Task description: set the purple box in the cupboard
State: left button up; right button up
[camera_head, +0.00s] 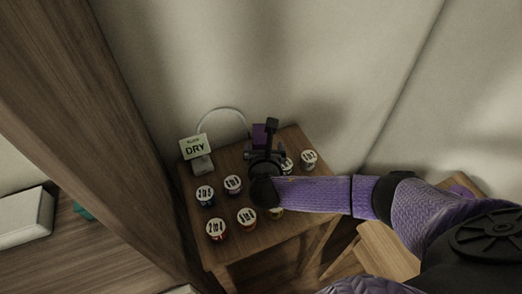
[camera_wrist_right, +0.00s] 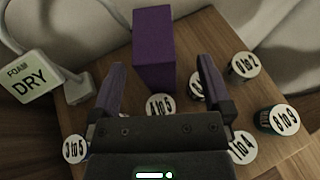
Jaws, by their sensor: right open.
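The purple box (camera_wrist_right: 153,48) stands upright on the small wooden table (camera_wrist_right: 205,28). In the head view the box (camera_head: 259,133) is partly hidden behind my right gripper (camera_head: 264,149). In the right wrist view my right gripper (camera_wrist_right: 160,66) is open, with one purple finger to each side of the box's lower part. Gaps show between the fingers and the box, and I cannot tell how deep it is between them. I cannot identify the cupboard for certain; a tall wooden panel (camera_head: 75,95) stands at the left. My left gripper is not in view.
Several numbered, white-lidded jars (camera_head: 217,229) stand around the box and under my right arm. A sign reading "FOAM DRY" (camera_head: 195,148) and a curved pale tube (camera_head: 222,110) are at the table's back left. A wall is close behind. A white object (camera_head: 24,216) lies far left.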

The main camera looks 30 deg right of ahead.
aim_at(261, 139)
jog(key=b+x, duration=0.1)
jog(key=x, duration=0.3)
jog(key=b+x, duration=0.1)
jog(key=x, duration=0.1)
jog(key=shift+w+a+b, duration=0.2)
jog(key=shift+a+b, duration=0.1)
jog(key=shift+a, duration=0.05)
jog(key=shift+w+d+r, duration=0.1)
jog(key=shift+w, duration=0.05)
jog(key=shift+r, duration=0.1)
jog(key=c, duration=1)
grip_shut()
